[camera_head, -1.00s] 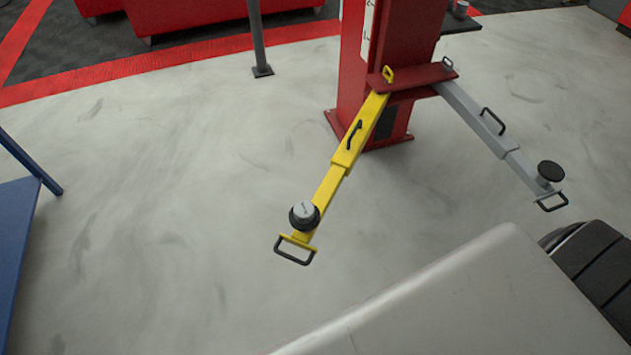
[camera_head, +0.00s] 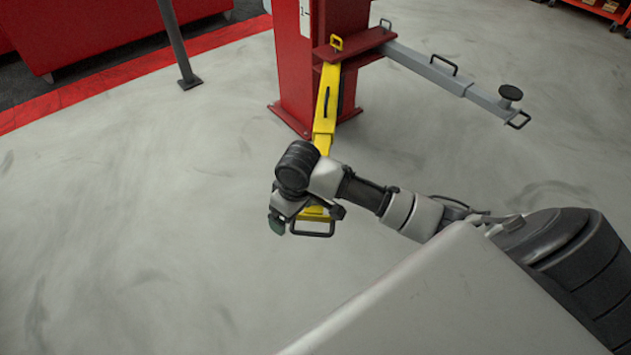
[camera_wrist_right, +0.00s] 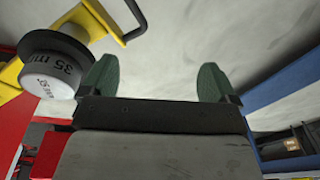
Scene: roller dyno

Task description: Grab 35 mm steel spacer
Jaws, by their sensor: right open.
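The steel spacer (camera_wrist_right: 55,70) shows in the right wrist view at the upper left. It is a silver cylinder marked "35 mm" and sits at a black pad on the end of the yellow lift arm (camera_wrist_right: 85,18). My right gripper (camera_wrist_right: 155,85) is open, with two green fingers and nothing between them; the spacer is beside it, left of the left finger. In the head view my right gripper (camera_head: 284,220) is by the end of the yellow arm (camera_head: 327,105), and my wrist hides the spacer. My left gripper is not in view.
A red lift post (camera_head: 290,70) carries the yellow arm and a grey arm (camera_head: 440,75) with a black pad (camera_head: 510,93). A thin grey post (camera_head: 178,40) stands at the upper left. The floor on the left is clear.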

